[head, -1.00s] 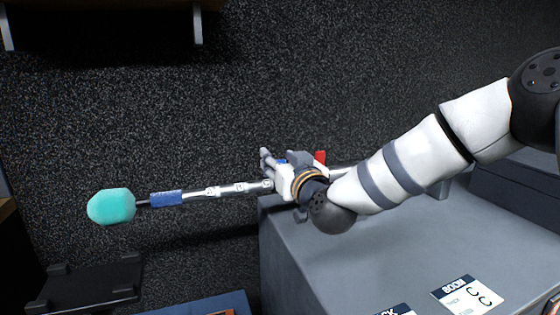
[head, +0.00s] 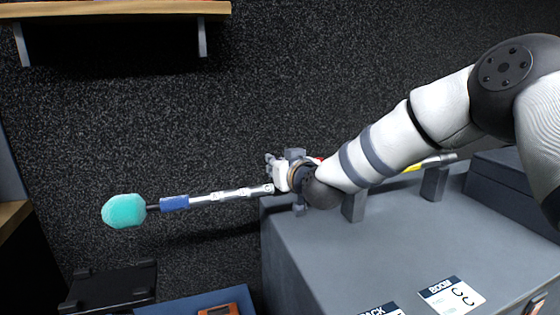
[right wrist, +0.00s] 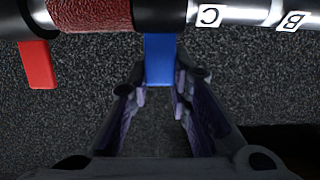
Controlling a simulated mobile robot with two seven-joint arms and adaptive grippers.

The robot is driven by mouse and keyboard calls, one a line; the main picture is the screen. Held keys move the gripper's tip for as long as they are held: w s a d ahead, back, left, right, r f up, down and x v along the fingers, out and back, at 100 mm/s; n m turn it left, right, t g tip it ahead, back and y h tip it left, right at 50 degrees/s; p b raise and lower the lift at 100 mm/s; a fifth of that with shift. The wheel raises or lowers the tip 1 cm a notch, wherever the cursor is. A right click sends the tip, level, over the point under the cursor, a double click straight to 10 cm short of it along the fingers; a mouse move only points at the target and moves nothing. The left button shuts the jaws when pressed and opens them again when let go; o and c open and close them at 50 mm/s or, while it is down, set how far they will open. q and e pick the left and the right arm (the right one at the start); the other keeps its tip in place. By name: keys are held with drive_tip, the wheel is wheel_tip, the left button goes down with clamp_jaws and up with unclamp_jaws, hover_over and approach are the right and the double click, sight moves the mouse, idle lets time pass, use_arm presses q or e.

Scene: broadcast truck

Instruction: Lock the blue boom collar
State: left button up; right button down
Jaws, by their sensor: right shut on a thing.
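The boom pole (head: 235,193) runs level across the head view, with a teal foam microphone cover (head: 125,211) at its left end. In the right wrist view a blue lever (right wrist: 160,60) hangs down from a black collar (right wrist: 159,14) on the pole. My right gripper (right wrist: 160,92) is shut on this blue lever, its fingers on either side of it. In the head view my right gripper (head: 276,172) is at the pole and hides the collar. A red lever (right wrist: 37,65) hangs to the left, beside a red grip section (right wrist: 90,14). My left gripper is out of view.
The pole lies over a grey case or counter (head: 400,240) with upright supports (head: 354,205). Labelled cards (head: 452,296) lie on it. A wooden shelf (head: 110,10) is at the upper left. A black stand (head: 112,288) and a blue tray (head: 190,303) are below the microphone.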

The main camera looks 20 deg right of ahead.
drive_tip(key=c, duration=1.4)
unclamp_jaws()
drive_tip(key=shift+c, duration=0.2)
drive_tip(key=shift+s, duration=0.1)
drive_tip(key=v, duration=1.2)
